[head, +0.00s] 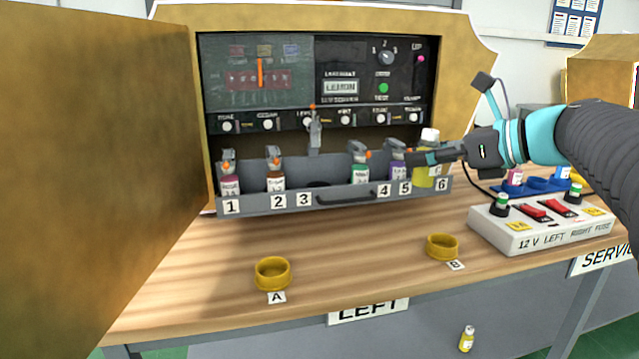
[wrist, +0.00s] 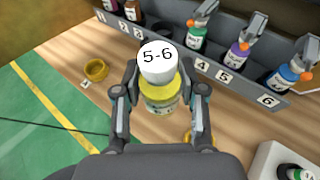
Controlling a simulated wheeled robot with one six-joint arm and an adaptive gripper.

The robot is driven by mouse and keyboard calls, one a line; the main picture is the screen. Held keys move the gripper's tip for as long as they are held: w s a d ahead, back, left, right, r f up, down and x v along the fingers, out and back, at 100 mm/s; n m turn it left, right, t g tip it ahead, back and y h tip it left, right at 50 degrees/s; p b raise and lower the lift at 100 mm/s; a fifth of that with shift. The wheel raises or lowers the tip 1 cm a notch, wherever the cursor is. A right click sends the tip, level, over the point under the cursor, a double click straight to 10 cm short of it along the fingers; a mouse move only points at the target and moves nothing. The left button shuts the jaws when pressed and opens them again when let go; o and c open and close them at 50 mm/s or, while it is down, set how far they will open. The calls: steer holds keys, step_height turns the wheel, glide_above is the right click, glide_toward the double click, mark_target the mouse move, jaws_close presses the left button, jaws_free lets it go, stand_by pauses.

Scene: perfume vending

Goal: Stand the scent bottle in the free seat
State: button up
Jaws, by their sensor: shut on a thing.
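The scent bottle (wrist: 160,98) is yellow with a white cap marked 5-6. My gripper (wrist: 158,84) is shut around it and holds it upright, in front of the rack's right end. The grey rack (head: 345,196) has seats numbered 1 to 6. Seat 3 (head: 318,184) looks empty, with its grey lever (head: 315,132) raised. Small bottles stand in seats 1, 2, 4 and 5, and a blue one (wrist: 284,80) in seat 6.
Yellow ring A (head: 273,273) and ring B (head: 443,246) lie on the wooden bench. A white switch box (head: 540,226) and a blue holder (head: 543,186) stand right. An open door panel (head: 95,170) blocks the left. A display (head: 340,87) reads LEMON.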

steer(key=w+a+f, duration=0.1)
steer(key=w+a, duration=0.3)
steer(key=a, duration=0.1)
steer(key=w+a+f+t+y+b, duration=0.1)
steer(key=w+a+f, duration=0.1)
steer(key=w+a, duration=0.2)
steer(key=w+a+f+t+y+b, duration=0.1)
steer(key=w+a+f, duration=0.1)
steer(key=w+a, duration=0.3)
steer(key=shift+a+f, duration=0.2)
steer(key=shift+a, duration=1.1)
steer(key=shift+w+a+f, duration=0.15)
steer(key=shift+a+f, duration=0.05)
steer(key=shift+f, duration=0.35)
steer(key=shift+w+a+f, duration=0.1)
steer(key=shift+a+f, duration=0.05)
steer(key=shift+f, duration=0.35)
steer(key=shift+w+a+r+g+h+p, duration=0.2)
steer(key=shift+r+g+h+p, duration=0.15)
steer(key=shift+p, duration=0.2)
steer(key=shift+w+a+f+g+h+p, duration=0.1)
steer(key=shift+w+a+g+h+p, duration=0.25)
steer(key=shift+g+h+p, duration=0.6)
steer(key=shift+f, duration=0.95)
steer(key=shift+f, duration=0.1)
